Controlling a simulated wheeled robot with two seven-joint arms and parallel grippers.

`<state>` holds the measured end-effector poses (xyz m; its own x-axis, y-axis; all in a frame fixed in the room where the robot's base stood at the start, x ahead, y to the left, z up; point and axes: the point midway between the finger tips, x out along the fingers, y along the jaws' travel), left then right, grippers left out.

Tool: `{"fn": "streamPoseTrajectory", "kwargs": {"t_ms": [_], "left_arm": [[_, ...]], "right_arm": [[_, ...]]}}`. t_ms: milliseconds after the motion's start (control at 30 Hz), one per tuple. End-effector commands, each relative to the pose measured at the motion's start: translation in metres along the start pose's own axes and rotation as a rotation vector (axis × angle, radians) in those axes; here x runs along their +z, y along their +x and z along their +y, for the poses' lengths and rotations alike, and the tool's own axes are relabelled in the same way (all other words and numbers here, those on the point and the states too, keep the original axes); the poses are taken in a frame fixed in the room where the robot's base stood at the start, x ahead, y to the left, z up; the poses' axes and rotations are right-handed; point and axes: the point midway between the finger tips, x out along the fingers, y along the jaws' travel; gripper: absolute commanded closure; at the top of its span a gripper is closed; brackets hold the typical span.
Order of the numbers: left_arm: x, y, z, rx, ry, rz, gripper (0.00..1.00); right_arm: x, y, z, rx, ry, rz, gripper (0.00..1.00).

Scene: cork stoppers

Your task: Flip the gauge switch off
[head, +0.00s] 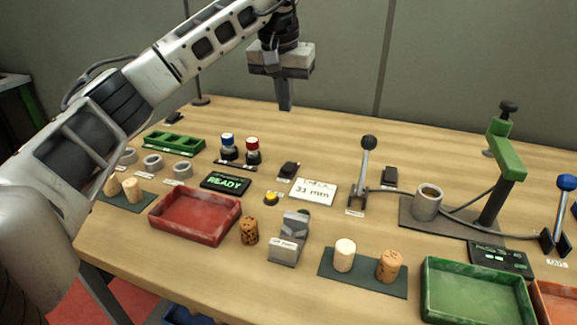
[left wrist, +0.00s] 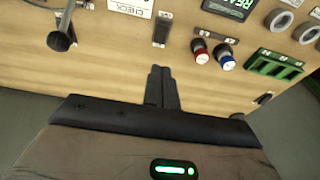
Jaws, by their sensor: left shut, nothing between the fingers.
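My left gripper (head: 285,107) is shut and empty, pointing down above the far part of the table; its closed fingers also show in the left wrist view (left wrist: 161,80). A small black switch (head: 289,170) sits on the table in front of it, behind the white "CHECK" card (head: 313,191). This switch shows in the left wrist view (left wrist: 162,29), apart from the fingertips. A similar black switch (head: 390,177) stands right of the black-knobbed lever (head: 364,165). I cannot read which one belongs to the gauge, nor their on or off position. My right gripper is not in view.
A red and a blue knob (head: 228,145) stand left of the near switch, with a READY display (head: 226,181) in front. A grey block device (head: 290,238), a red tray (head: 195,214) and corks (head: 249,231) fill the front. A green-armed stand (head: 505,150) rises at right.

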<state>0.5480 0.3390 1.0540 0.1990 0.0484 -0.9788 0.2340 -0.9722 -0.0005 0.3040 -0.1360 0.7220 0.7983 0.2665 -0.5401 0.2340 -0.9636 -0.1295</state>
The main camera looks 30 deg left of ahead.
Motion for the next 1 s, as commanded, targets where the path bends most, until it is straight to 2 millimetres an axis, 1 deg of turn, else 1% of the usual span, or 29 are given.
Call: {"fn": "streamPoseTrajectory", "kwargs": {"t_ms": [100, 333, 467, 567, 900, 967, 1000], "left_arm": [[0.0, 0.001, 0.0, 0.001, 0.0, 0.001, 1.0], [0.0, 0.001, 0.0, 0.001, 0.0, 0.0, 1.0], [0.0, 0.009, 0.0, 0.0, 0.0, -0.002, 1.0], [0.001, 0.023, 0.0, 0.0, 0.0, -0.004, 1.0], [0.001, 0.095, 0.0, 0.0, 0.0, -0.005, 1.0], [0.001, 0.105, 0.0, 0.0, 0.0, -0.004, 1.0], [0.005, 0.112, 0.0, -0.001, 0.001, -0.003, 1.0]], "right_arm": [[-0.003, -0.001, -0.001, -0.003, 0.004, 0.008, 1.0], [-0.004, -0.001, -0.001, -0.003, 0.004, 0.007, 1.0], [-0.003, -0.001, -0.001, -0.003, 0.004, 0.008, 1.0], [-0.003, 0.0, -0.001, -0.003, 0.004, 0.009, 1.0], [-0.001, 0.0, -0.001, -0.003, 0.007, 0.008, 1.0], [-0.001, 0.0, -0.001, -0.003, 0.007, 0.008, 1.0], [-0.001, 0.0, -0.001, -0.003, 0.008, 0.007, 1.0]]}}
